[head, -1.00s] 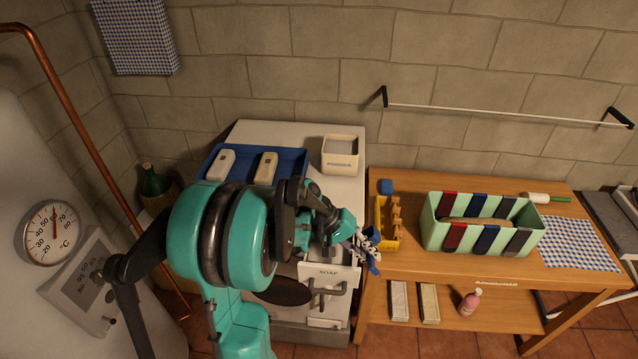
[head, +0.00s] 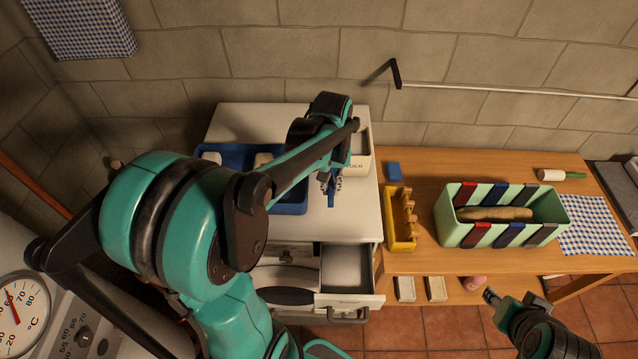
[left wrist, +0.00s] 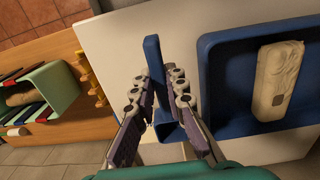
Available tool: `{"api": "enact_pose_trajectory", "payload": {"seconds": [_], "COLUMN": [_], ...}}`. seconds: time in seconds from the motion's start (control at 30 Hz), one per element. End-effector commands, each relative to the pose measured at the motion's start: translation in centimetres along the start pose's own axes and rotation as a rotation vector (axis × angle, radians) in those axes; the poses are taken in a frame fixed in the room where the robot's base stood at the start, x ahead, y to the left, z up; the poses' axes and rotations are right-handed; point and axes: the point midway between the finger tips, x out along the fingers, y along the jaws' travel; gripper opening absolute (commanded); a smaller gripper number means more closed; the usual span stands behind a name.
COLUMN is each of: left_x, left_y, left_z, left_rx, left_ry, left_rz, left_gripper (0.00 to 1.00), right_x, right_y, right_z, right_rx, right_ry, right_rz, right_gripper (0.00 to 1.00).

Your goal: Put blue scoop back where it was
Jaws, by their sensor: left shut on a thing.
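The blue scoop (left wrist: 154,62) is held between the fingers of my left gripper (left wrist: 155,95) in the left wrist view. In the head view my left gripper (head: 332,178) is over the white cabinet top (head: 352,222), in front of the cream box (head: 360,163) and right of the blue tray (head: 290,208). Only a little of the scoop (head: 331,200) shows there, below the fingers. An open drawer (head: 347,268) sticks out of the cabinet front below. My right gripper (head: 490,296) is at the lower right, and its finger state is unclear.
The tray holds pale bars (left wrist: 278,80). The wooden table (head: 420,262) on the right bears a yellow rack (head: 390,225), a mint striped bin (head: 452,235), a blue block (head: 394,169) and a checked cloth (head: 597,225). The cabinet's front right top is clear.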

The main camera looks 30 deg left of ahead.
Motion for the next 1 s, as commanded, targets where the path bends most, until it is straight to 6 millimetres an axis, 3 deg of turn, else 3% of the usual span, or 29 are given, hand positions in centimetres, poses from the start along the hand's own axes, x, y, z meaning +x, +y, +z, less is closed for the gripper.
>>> {"api": "enact_pose_trajectory", "payload": {"seconds": [0.7,1.0], "left_x": [9.7,10.0], "left_y": [-0.2,-0.2], "left_z": [0.0,0.1], "left_rx": [0.0,0.0], "left_ry": [0.002,0.002], "left_rz": [-0.017,-0.016], "left_gripper": [0.0,0.0], "right_x": [0.7,0.6], "right_y": [0.0,0.0], "right_z": [0.5,0.5], "right_rx": [0.0,0.0], "right_ry": [0.0,0.0], "right_rz": [0.0,0.0], "right_gripper": [0.4,0.4]}}
